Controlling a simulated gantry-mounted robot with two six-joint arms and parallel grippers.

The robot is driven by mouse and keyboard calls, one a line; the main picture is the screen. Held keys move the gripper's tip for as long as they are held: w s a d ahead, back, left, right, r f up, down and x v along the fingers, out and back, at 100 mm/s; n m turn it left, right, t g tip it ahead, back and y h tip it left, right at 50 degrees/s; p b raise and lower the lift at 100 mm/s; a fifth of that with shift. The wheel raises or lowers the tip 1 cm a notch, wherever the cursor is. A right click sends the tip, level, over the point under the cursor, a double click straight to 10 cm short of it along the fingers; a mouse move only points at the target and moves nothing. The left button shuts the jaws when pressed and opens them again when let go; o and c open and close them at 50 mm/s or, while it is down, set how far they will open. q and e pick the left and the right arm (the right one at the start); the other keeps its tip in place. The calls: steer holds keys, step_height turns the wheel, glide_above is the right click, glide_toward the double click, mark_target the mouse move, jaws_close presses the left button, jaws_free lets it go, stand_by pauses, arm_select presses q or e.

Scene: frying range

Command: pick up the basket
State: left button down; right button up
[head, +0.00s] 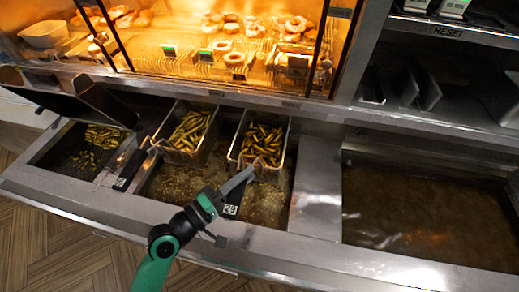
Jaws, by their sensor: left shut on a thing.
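A wire fry basket (267,174) filled with golden fries is at the middle fryer vat, the right one of two side by side. Its flat metal handle (240,178) slants down toward me, with a black "29" tag (231,210) at its near end. My left gripper (217,202) is shut on this handle near the tag. The jaws partly hide the handle's end. I cannot tell whether the basket is clear of the oil. My right gripper is not in view.
A second basket (181,156) of fries stands close on the left, and another (85,171) sits in the far-left vat. The right vat (420,215) holds brown oil with no basket. A lit display case (200,45) with doughnuts is behind. The steel front ledge (290,245) is bare.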

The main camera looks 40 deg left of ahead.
arm_select(q)
steer(key=shift+r, duration=0.2)
steer(key=shift+d+r+p, duration=0.1)
steer(key=shift+r+p, duration=0.8)
steer(key=shift+r, duration=0.85)
steer(key=w+d, duration=0.2)
steer(key=d, duration=0.6)
steer(key=w+d, duration=0.3)
steer(key=d, duration=0.6)
steer(key=shift+s+d+f, duration=0.1)
